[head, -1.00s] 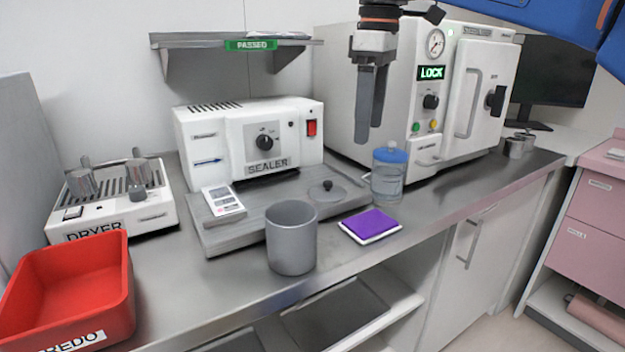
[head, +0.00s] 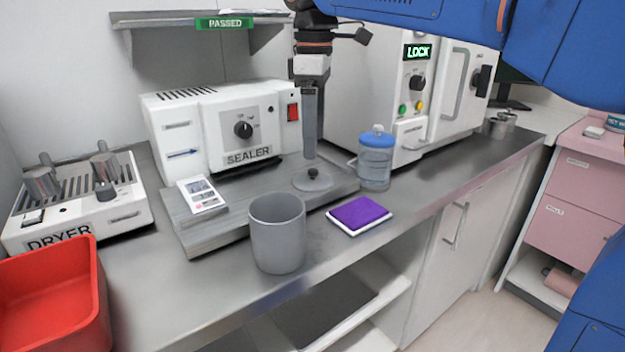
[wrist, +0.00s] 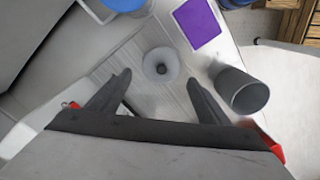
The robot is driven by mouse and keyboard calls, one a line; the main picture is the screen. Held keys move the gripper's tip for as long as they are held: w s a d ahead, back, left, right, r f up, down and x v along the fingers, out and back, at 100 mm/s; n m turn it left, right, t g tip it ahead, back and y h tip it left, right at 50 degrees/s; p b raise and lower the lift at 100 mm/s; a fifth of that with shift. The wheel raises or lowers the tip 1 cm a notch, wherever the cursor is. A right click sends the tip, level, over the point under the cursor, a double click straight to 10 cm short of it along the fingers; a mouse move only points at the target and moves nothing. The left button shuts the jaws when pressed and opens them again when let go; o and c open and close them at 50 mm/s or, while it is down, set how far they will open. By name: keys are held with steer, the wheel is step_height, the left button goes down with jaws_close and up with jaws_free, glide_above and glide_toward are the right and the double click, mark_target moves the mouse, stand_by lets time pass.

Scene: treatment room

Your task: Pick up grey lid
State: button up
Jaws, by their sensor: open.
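The grey lid (head: 313,180) is a round disc with a small dark knob. It lies on the grey platform (head: 215,232) in front of the sealer. In the wrist view the lid (wrist: 161,65) is ahead of the fingertips and centred between them. My gripper (head: 310,157) points down just above the lid, its fingers partly overlapping the lid's knob area in the head view. In the wrist view my gripper (wrist: 160,78) has its two fingers wide apart with nothing between them. I cannot tell the exact height above the lid.
A grey cup (head: 277,235) stands in front of the platform, with a purple pad (head: 359,214) to its right. A blue-capped jar (head: 375,160) is close right of the lid. The sealer (head: 225,130) stands behind. A red bin (head: 60,300) is at left.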

mark_target(313, 170)
steer(key=shift+s+a+f, duration=0.1)
steer(key=shift+f, duration=1.75)
steer(key=shift+s+a+f, duration=0.1)
steer(key=shift+f, duration=1.75)
steer(key=c, duration=1.4)
steer(key=shift+c, duration=0.2)
